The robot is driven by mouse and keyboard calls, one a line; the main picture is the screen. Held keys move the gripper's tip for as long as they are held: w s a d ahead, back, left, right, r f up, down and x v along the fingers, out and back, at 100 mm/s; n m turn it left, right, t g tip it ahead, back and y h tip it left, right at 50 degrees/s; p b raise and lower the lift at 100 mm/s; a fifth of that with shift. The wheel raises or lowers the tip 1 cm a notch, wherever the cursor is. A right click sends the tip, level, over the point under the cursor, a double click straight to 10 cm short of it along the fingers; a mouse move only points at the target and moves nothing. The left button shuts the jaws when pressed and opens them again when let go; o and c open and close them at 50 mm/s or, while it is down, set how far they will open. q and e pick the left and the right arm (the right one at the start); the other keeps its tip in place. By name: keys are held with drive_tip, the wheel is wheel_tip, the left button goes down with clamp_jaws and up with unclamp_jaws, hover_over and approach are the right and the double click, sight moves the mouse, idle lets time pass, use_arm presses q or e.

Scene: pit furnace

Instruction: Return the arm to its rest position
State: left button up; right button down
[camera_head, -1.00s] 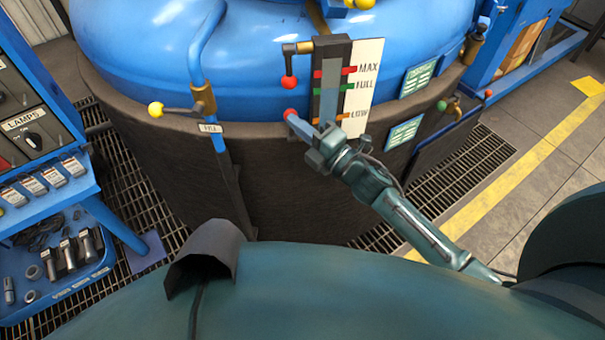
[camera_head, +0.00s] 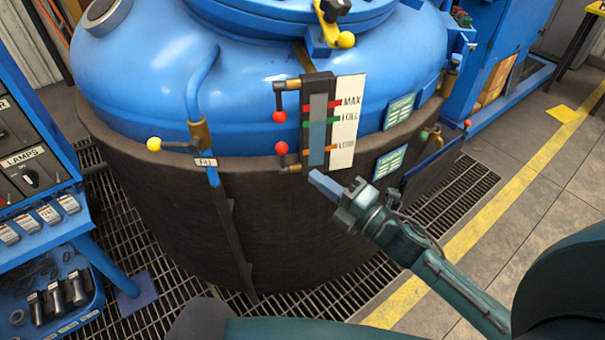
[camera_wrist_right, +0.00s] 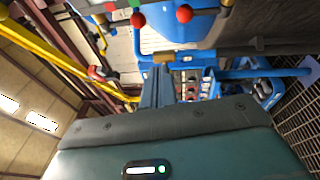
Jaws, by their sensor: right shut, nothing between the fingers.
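My right arm (camera_head: 430,262) comes in from the lower right of the head view. Its gripper (camera_head: 318,180) is shut and empty, in front of the furnace's dark lower wall, just below and right of the lower red-knobbed lever (camera_head: 281,149) of the level gauge. It looks apart from the lever. In the right wrist view the shut fingers (camera_wrist_right: 158,72) point up the picture, with two red knobs (camera_wrist_right: 184,14) beyond them. The left gripper is not in view.
The blue furnace vessel (camera_head: 255,90) fills the middle, with a gauge (camera_head: 318,115) and a yellow-knobbed fill valve (camera_head: 154,144). A blue cabinet and tool shelf (camera_head: 75,235) stand at the left. Grating (camera_head: 452,200) and open floor (camera_head: 560,185) lie to the right.

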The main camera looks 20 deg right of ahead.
drive_tip(key=shift+s+d+r, duration=0.15)
drive_tip(key=shift+s+d, duration=0.3)
drive_tip(key=shift+s, duration=0.2)
drive_tip(key=s+a+f+m+g+h, duration=0.1)
drive_tip(key=s+f+m+g+h, duration=0.1)
drive_tip(key=s+f+m, duration=0.5)
drive_tip(key=s+a+f+m+g+h, duration=0.2)
drive_tip(key=s+f+m+h, duration=0.3)
drive_tip(key=m, duration=1)
wheel_tip(320, 180, down, 5)
drive_tip(key=shift+s+a+r+g, duration=0.1)
drive_tip(key=shift+s+a+g, duration=0.15)
drive_tip(key=shift+s+g, duration=0.65)
